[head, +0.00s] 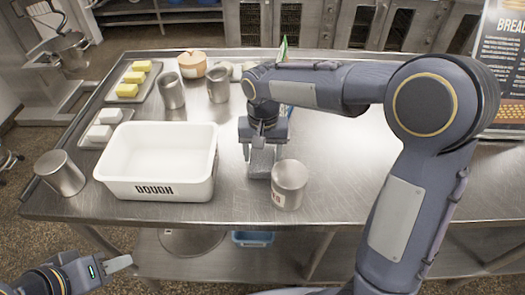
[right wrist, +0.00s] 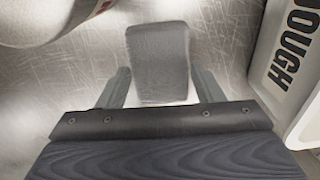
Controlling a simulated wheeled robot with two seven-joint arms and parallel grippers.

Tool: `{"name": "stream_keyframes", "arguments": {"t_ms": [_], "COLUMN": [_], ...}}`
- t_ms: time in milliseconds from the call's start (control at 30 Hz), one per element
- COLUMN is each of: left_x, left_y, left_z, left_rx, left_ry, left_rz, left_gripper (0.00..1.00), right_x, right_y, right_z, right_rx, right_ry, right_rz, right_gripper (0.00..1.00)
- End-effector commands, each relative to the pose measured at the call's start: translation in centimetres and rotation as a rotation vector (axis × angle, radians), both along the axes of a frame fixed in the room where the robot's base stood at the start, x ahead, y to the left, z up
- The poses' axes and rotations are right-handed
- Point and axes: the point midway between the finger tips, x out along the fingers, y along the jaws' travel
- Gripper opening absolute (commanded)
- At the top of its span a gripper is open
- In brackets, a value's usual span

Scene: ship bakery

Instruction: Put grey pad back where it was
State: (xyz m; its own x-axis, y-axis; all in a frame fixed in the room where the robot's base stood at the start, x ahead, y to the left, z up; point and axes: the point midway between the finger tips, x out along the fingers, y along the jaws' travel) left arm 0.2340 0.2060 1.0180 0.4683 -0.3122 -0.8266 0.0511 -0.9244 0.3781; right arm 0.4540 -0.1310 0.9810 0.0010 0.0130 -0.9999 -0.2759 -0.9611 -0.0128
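The grey pad (head: 262,162) is a small block at my right gripper (head: 263,148), low over the steel table behind a metal cup. In the right wrist view the grey pad (right wrist: 160,62) sits between the two fingers of my right gripper (right wrist: 160,80), which meet its sides, so the gripper looks shut on it. Whether the pad touches the table is hard to tell. My left gripper (head: 117,264) is at the lower left, in front of the table and away from the pad; its finger opening cannot be made out.
A white DOUGH tub (head: 160,188) stands left of my right gripper. A metal cup (head: 289,186) stands close in front of it. Bare steel table (head: 325,150) lies to the right.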

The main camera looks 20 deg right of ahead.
Motion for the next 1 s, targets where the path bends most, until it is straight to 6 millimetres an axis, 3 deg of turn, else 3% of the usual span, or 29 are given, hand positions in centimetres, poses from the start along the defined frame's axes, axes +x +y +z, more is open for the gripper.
{"name": "stream_keyframes", "arguments": {"t_ms": [33, 133, 533, 1000], "left_x": [0.0, 0.0, 0.0, 0.0], "left_y": [0.0, 0.0, 0.0, 0.0], "left_z": [0.0, 0.0, 0.3, 0.7], "left_rx": [0.000, 0.000, 0.000, 0.000], "left_ry": [0.000, 0.000, 0.000, 0.000], "left_rz": [0.000, 0.000, 0.000, 0.000], "left_gripper": [0.36, 0.36, 0.36, 0.36], "right_x": [0.0, 0.0, 0.1, 0.1], "right_y": [0.0, 0.0, 0.0, -0.1], "right_z": [0.0, 0.0, 1.0, 10.2], "right_rx": [0.000, 0.000, 0.000, 0.000], "right_ry": [0.000, 0.000, -0.002, -0.002], "right_rz": [0.000, 0.000, 0.000, 0.001], "right_gripper": [0.67, 0.80, 0.80, 0.80]}}
